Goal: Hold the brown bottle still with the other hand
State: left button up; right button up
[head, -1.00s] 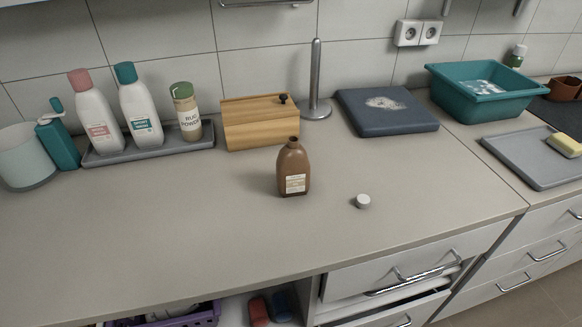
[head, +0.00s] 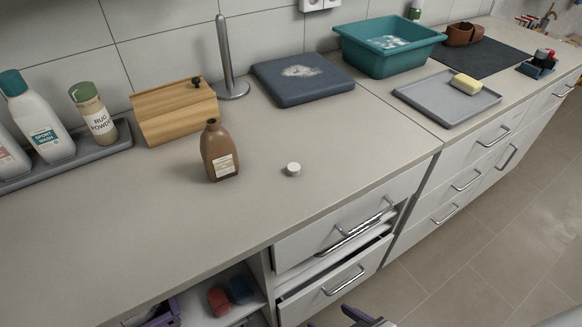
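The brown bottle (head: 220,152) stands upright on the grey counter, with a pale label on its front. Its top has a dark opening and no cap on it. A small white cap (head: 293,169) lies on the counter to the right of the bottle. No gripper touches the bottle. A dark part that looks like the tip of my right gripper (head: 355,317) just shows at the bottom edge, in front of the drawers. It is mostly cut off, so its opening cannot be judged. My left gripper is not in view.
Behind the bottle stand a wooden box (head: 174,112) and a metal upright holder (head: 228,60). A tray (head: 95,158) with bottles is at left. A dark blue board (head: 302,80), teal basin (head: 385,52) and grey tray (head: 440,103) are at right. Drawers (head: 345,225) stand slightly open below.

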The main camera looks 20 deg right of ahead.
aim_at(218, 152)
jog(key=u, duration=1.8)
jog(key=k, duration=0.8)
jog(key=z, duration=0.85)
